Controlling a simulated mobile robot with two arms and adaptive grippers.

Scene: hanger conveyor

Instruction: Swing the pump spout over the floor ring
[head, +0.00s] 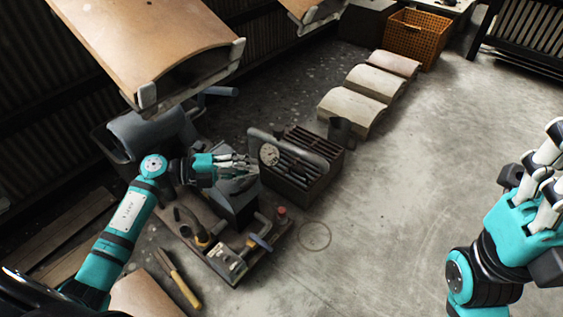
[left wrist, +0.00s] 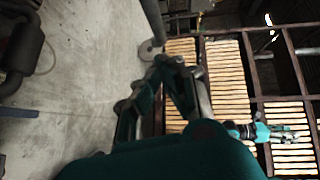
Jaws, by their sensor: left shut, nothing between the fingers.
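The thin floor ring (head: 315,236) lies flat on the concrete, right of the low tool-covered platform; a faint arc of it shows in the left wrist view (left wrist: 48,60). My left gripper (head: 250,163) is shut and empty, close to the tube's left end and above a grey block; contact cannot be told. My right gripper (head: 552,160) is at the right edge, its fingertips partly cut off.
The platform (head: 215,258) carries pliers, a small red knob and other small parts. A tan curved panel (head: 145,45) hangs above my left arm. Pale curved blocks (head: 352,108) and an orange basket (head: 410,38) stand behind. The concrete floor right of the ring is clear.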

